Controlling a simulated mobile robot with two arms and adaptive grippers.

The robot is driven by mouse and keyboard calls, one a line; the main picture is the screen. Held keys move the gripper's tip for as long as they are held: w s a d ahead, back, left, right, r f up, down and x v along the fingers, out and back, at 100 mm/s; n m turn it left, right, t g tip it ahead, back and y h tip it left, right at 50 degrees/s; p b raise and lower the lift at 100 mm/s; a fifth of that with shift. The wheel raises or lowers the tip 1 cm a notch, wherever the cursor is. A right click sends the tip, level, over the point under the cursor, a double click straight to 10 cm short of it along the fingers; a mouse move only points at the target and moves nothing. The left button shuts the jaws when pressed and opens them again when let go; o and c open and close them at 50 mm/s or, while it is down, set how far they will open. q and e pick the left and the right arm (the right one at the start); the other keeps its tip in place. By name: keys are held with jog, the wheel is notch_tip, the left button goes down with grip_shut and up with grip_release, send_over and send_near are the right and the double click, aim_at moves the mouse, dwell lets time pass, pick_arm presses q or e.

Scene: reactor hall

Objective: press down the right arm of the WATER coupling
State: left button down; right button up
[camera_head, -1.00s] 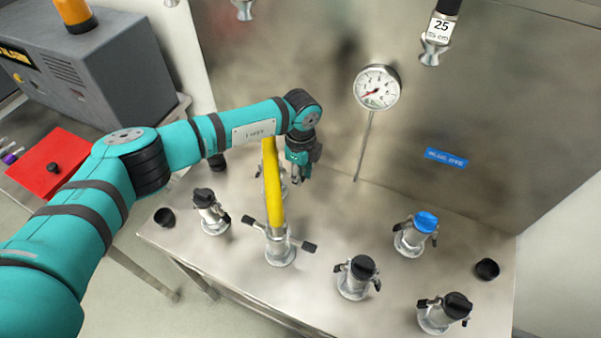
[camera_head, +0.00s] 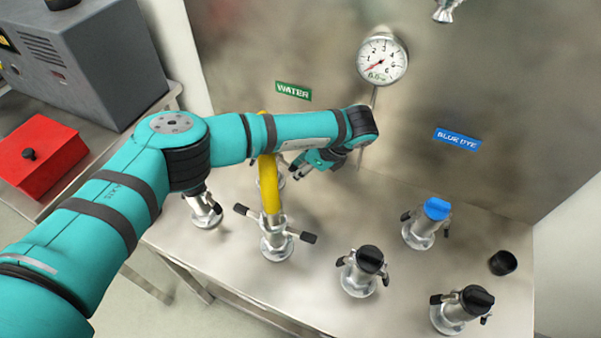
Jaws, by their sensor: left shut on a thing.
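The green WATER label (camera_head: 293,90) is on the back wall. Below it, a silver coupling (camera_head: 270,182) stands at the back of the bench, mostly hidden behind the yellow hose (camera_head: 271,188) and my arm. My left gripper (camera_head: 298,170) reaches down to this coupling's right side, its fingers pointing lower left. It is shut on what seems to be the coupling's right arm, though the contact is too small to see clearly. The hose's front end stands upright in a front coupling (camera_head: 277,243), whose two black-tipped arms spread out sideways. My right gripper is out of view.
Black-capped couplings stand at left (camera_head: 205,212), front middle (camera_head: 361,272) and front right (camera_head: 461,309). A blue-capped coupling (camera_head: 427,224) stands below the BLUE DYE label (camera_head: 457,139). A gauge (camera_head: 382,59) hangs at the back. A loose black cap (camera_head: 503,262) lies at right.

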pick_arm(q)
jog(key=shift+f+b, duration=0.2)
jog(key=shift+b, duration=0.2)
jog(key=shift+y, duration=0.3)
jog(key=c, duration=1.2)
grip_release()
jog(key=v, duration=1.2)
jog(key=shift+s, duration=0.1)
